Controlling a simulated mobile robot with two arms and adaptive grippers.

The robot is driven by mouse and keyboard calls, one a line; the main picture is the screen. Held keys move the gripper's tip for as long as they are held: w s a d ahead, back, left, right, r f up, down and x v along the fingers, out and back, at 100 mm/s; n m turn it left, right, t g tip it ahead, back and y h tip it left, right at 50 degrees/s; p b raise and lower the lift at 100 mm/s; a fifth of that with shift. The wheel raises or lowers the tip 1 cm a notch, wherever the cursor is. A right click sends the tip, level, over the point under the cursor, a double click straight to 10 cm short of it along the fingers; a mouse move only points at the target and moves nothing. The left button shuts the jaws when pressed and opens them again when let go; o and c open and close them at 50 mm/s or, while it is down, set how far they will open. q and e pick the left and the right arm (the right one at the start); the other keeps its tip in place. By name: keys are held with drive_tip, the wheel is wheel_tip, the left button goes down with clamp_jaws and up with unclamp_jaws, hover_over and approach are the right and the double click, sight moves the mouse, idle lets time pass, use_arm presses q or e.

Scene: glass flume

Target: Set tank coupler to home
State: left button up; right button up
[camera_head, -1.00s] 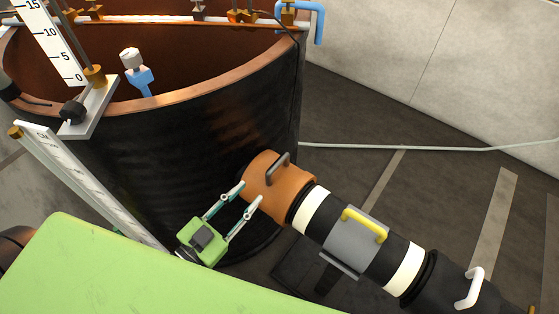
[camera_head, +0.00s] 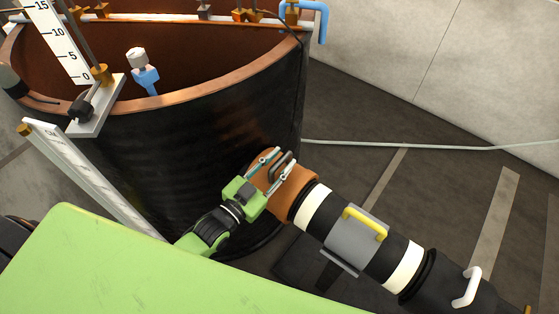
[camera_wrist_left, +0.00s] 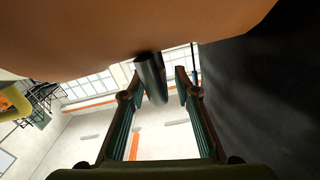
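The orange-brown tank coupler (camera_head: 304,184) sits where the black pipe meets the side of the dark tank (camera_head: 190,150). It carries a dark grey bar handle (camera_head: 277,172). My green left gripper (camera_head: 284,158) is at this handle, with one finger on each side of it. In the left wrist view the handle (camera_wrist_left: 152,80) stands between the two fingers (camera_wrist_left: 156,85), with a visible gap on the right, so the gripper looks open. The coupler's orange surface (camera_wrist_left: 140,30) fills the top of that view. My right gripper is not in view.
The pipe runs down to the right with a grey sleeve (camera_head: 352,246) with a yellow handle (camera_head: 365,222), and a white handle (camera_head: 469,287) beyond. A white scale board (camera_head: 90,180) leans along the tank's left. Floor to the right is mostly clear.

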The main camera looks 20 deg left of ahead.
use_arm(q)
drive_tip(key=shift+c, duration=0.5)
clamp_jaws()
drive_tip(key=s+d, duration=0.1)
drive_tip(key=d, duration=0.2)
drive_tip(key=s+d+p, duration=0.1)
drive_tip(key=d, duration=0.1)
drive_tip(key=s+d, duration=0.1)
drive_tip(key=d, duration=0.2)
drive_tip(key=shift+s+d+p, duration=0.15)
drive_tip(key=shift+d+p, duration=0.2)
drive_tip(key=shift+o, duration=0.5)
unclamp_jaws()
drive_tip(key=shift+d, duration=0.15)
